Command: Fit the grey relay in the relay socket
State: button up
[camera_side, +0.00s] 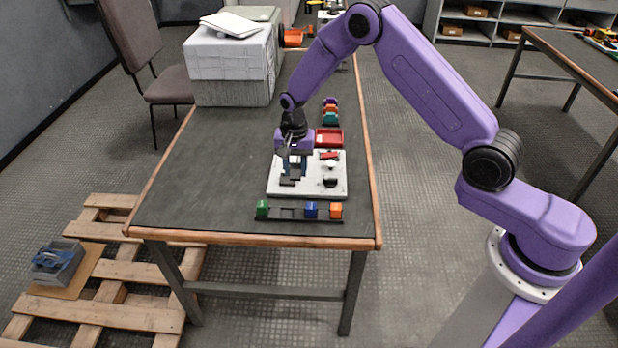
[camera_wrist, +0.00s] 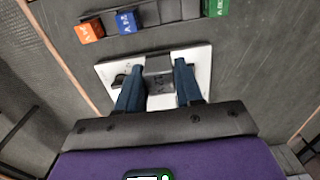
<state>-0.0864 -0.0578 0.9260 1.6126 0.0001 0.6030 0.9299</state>
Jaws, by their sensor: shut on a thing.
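My gripper (camera_wrist: 158,88) is shut on a dark grey block (camera_wrist: 160,82), which I take to be the grey relay, held between its two blue fingers. In the side view my gripper (camera_side: 292,170) is low over the left part of a white board (camera_side: 308,191). The board also shows in the wrist view (camera_wrist: 203,62). A dark piece (camera_side: 288,181) is at the fingertips; I cannot tell whether it is relay or socket. The relay socket is not clearly visible, and I cannot tell whether the relay is seated or above it.
The board's right part carries a dark knob (camera_side: 330,181) and a red part (camera_side: 330,155). A front rack (camera_side: 287,213) holds green, blue and orange blocks, with a gap between green and blue. A red tray (camera_side: 329,137) stands behind the board.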

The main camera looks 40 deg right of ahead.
send_near(288, 180)
jog(key=shift+f, duration=1.95)
jog(key=shift+f, duration=1.1)
dwell(1.2)
jog(key=o, duration=1.1)
notch_tip(288, 180, up, 8)
dwell(0.4)
